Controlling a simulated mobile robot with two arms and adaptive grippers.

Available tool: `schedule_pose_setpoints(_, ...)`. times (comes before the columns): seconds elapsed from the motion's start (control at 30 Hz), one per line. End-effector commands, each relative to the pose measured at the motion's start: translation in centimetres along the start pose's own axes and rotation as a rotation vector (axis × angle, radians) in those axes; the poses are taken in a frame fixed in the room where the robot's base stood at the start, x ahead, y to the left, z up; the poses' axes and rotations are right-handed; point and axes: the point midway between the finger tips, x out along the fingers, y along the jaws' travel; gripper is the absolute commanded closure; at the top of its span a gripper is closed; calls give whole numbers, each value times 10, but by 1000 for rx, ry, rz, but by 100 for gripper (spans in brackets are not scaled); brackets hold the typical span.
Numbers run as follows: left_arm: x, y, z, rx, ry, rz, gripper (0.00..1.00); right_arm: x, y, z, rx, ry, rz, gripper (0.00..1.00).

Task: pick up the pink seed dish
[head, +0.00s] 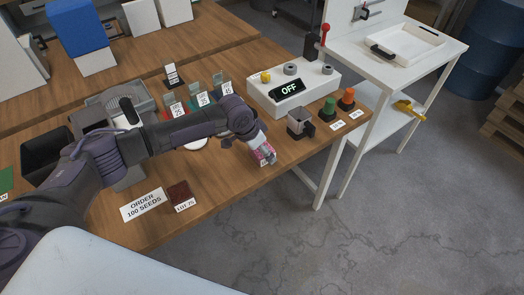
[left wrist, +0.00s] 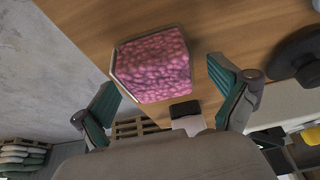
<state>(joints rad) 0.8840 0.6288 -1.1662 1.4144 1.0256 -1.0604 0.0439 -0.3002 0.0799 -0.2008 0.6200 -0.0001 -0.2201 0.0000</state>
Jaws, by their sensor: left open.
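The pink seed dish (head: 261,158) is on the wooden bench near its front edge, partly hidden by my left gripper (head: 267,149) just above it. In the left wrist view, the dish (left wrist: 152,65) shows as a clear-walled, angular dish full of pink seeds. My left gripper (left wrist: 163,78) is open, with one finger on each side of the dish's near part. I see gaps between the fingers and the dish, most clearly on the right. I cannot tell how far down the fingers reach. My right gripper is not in view.
A white box reading OFF (head: 310,88) is behind. A dark red seed dish (head: 179,194) and an order card (head: 143,204) lie left.

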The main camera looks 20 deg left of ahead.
Motion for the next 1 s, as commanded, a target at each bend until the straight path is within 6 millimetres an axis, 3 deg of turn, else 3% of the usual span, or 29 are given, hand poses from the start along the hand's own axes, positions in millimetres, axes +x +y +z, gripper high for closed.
schedule_pose_setpoints(0.13,0,0,0,1,0,0,2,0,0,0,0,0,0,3)
schedule_pose_setpoints(0.57,0,0,0,0,-1,0,74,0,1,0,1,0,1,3)
schedule_pose_setpoints(1.0,-11,0,-6,2,3,0,74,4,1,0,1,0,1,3)
